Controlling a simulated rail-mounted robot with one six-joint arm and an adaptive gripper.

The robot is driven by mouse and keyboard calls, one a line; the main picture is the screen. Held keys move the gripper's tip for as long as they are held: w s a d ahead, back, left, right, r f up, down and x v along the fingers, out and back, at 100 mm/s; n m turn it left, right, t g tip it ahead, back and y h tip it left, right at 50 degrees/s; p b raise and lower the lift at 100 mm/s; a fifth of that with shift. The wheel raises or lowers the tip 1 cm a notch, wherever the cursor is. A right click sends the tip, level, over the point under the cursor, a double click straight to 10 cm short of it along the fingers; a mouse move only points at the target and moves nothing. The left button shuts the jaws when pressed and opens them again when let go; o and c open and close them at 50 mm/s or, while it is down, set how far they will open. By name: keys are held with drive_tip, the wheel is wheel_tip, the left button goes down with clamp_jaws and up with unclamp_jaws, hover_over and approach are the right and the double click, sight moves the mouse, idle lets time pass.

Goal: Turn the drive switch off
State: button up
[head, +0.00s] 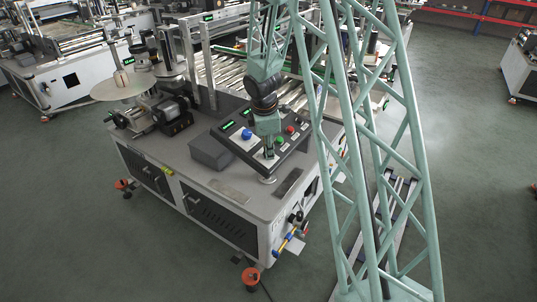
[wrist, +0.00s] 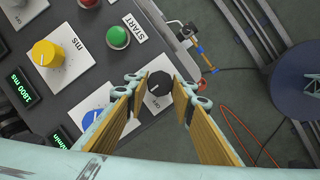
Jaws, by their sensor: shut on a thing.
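The drive switch is a black rotary knob (wrist: 159,84) on a white label plate at the corner of the dark control panel (wrist: 168,37). Lettering that looks like OFF shows on the plate below the knob. A pale mark shows on the knob, but its exact angle is hard to read. My gripper (wrist: 166,88) has its two fingers on either side of the knob and is shut on it. In the head view, my gripper (head: 269,152) points down at the front of the control panel (head: 235,144); the knob is hidden there.
A green START button (wrist: 118,37), a yellow knob (wrist: 47,53), a blue knob (wrist: 95,121) and a red button (wrist: 88,2) are close by on the panel. The grey machine cabinet (head: 235,197) is below. My lattice column stands at right. Open floor (head: 470,150) lies beyond.

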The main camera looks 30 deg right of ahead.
drive_tip(key=n+b, duration=0.1)
drive_tip(key=b, duration=0.1)
drive_tip(key=n+t+b, duration=0.1)
drive_tip(key=n+b, duration=0.3)
drive_tip(key=shift+s+f+t, duration=0.15)
drive_tip(key=shift+f+t, duration=0.1)
drive_tip(key=shift+t, duration=0.15)
drive_tip(key=n+t+b, duration=0.1)
drive_tip(key=n+b, duration=0.2)
drive_tip(key=b, duration=0.1)
drive_tip(key=shift+r, duration=0.1)
drive_tip(key=shift+r+n, duration=0.1)
drive_tip(key=shift+n, duration=0.3)
drive_tip(key=o, duration=0.9)
drive_tip(key=shift+r+m+p, duration=0.1)
drive_tip(key=shift+m+p, duration=0.9)
drive_tip(key=shift+p, duration=0.2)
drive_tip(key=shift+m+g+p, duration=0.6)
drive_tip(key=shift+m+p, duration=0.7)
drive_tip(key=shift+p, duration=0.3)
drive_tip(key=shift+m+p, duration=0.4)
drive_tip(key=shift+m+g+p, duration=0.5)
drive_tip(key=shift+m+p, duration=0.5)
drive_tip(key=shift+p, duration=0.35)
